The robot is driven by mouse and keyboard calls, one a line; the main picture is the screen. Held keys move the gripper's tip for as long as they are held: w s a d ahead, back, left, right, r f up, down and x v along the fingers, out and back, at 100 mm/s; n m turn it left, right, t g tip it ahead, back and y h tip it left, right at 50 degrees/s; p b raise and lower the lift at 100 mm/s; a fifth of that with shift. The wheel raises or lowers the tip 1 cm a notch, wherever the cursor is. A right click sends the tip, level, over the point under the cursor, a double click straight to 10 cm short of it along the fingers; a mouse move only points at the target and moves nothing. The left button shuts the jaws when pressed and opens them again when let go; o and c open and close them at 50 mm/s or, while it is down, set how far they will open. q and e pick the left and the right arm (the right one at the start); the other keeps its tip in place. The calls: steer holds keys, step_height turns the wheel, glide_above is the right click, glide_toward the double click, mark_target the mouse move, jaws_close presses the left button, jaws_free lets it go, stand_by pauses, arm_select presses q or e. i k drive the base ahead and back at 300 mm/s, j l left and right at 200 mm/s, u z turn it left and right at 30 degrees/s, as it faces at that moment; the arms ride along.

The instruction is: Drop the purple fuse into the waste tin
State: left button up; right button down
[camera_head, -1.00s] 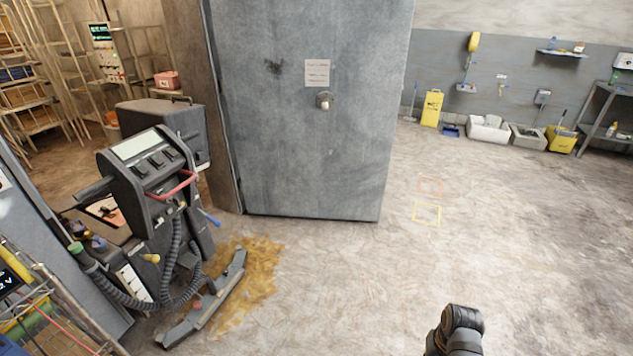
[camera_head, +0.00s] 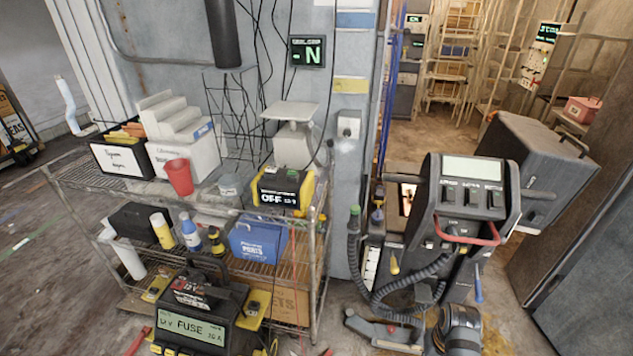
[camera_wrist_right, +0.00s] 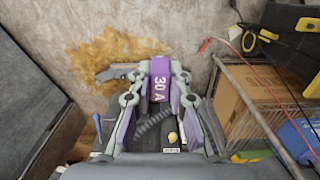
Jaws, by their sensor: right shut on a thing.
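In the right wrist view my right gripper (camera_wrist_right: 160,80) is shut on the purple fuse (camera_wrist_right: 159,82), which has "30 A" printed in white. The fuse sits upright between the two fingers, above the floor. In the head view only a dark part of my right arm shows at the bottom right; the gripper and fuse are out of that view. A red tapered cup (camera_head: 178,177) stands on the top shelf of the wire rack; I cannot tell whether it is the waste tin. My left gripper is in neither current view.
The wire rack (camera_head: 318,262) holds bins, bottles, a scale (camera_head: 292,140) and a blue box (camera_head: 258,240). A black device (camera_head: 195,322) reading "FUSE" stands in front of it. A floor machine (camera_head: 462,195) with hoses stands right of the rack. Open floor lies at the left.

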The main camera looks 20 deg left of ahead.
mark_target(235, 193)
steer(key=i+l+u, duration=0.1)
steer(key=u, duration=0.4)
steer(key=i+l+u, duration=0.2)
steer(key=u, duration=0.3)
steer(key=i+l+u, duration=0.15)
steer(key=u, duration=0.35)
steer(key=l+u, duration=0.35)
steer(key=u, duration=0.15)
steer(key=i+l+u, duration=0.1)
steer(key=l+u, duration=0.2)
steer(key=u, duration=0.2)
steer(key=l+u, duration=0.25)
steer(key=u, duration=0.25)
